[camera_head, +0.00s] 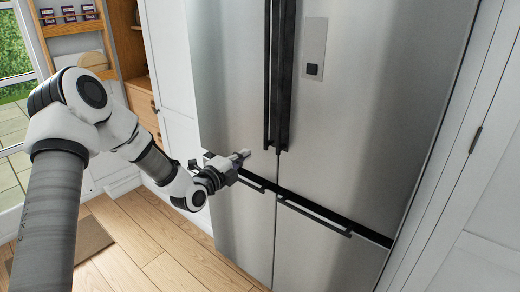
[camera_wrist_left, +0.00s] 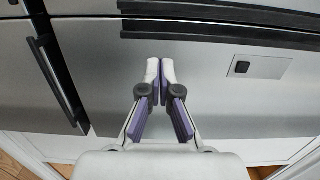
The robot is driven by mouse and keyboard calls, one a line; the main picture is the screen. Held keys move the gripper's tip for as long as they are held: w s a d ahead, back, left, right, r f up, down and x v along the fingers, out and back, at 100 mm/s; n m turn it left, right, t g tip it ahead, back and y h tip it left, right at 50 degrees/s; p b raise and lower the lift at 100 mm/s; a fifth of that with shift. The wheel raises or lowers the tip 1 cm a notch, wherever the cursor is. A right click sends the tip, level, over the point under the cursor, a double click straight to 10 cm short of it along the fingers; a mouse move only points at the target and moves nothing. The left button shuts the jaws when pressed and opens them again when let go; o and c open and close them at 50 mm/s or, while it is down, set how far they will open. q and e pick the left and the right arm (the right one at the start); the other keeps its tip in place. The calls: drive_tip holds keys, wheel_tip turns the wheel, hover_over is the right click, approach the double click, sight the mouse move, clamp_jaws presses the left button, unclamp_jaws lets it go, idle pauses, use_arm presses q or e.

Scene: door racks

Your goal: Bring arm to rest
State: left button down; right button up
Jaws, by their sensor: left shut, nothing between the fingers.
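My left gripper (camera_head: 243,156) is shut and empty. It points right, in front of the steel fridge (camera_head: 370,110), near the left lower handle (camera_head: 255,182). I cannot tell from the head view whether it touches the fridge. In the left wrist view, the two fingertips (camera_wrist_left: 160,72) are together, with the steel door surface (camera_wrist_left: 210,95) behind them. My left arm comes in from the left and is bent at the elbow. My right gripper does not show.
The fridge has two tall dark handles (camera_head: 281,75) and a right lower handle (camera_head: 315,217). Its upper doors look shut. A wooden door rack (camera_head: 72,27) with several small jars stands at upper left. Wooden floor (camera_head: 150,240) lies clear below the arm. A white cabinet (camera_head: 470,215) stands right.

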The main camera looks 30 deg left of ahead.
use_arm(q)
drive_tip(key=s+d+f+g, duration=0.3)
drive_tip(key=s+d+f, duration=0.1)
drive_tip(key=f, duration=0.5)
drive_tip(key=s+d+f+g+h, duration=0.1)
drive_tip(key=s+d+f+g, duration=0.1)
drive_tip(key=s+d+f, duration=0.45)
drive_tip(key=s+d+f+g, duration=0.2)
drive_tip(key=d+f+g, duration=0.1)
drive_tip(key=f, duration=0.7)
drive_tip(key=s+d+f+n+g, duration=0.3)
drive_tip(key=s+f+n+g, duration=0.35)
drive_tip(key=s, duration=0.65)
drive_tip(key=s+a+f+n+g+y, duration=0.1)
drive_tip(key=s+n, duration=0.5)
drive_tip(key=s, duration=0.1)
drive_tip(key=s+a+f+n+g+y, duration=0.1)
drive_tip(key=s+f+n+g, duration=0.1)
drive_tip(key=s+n, duration=0.5)
drive_tip(key=shift+y, duration=0.3)
drive_tip(key=shift+s+g, duration=0.15)
drive_tip(key=shift+g, duration=0.1)
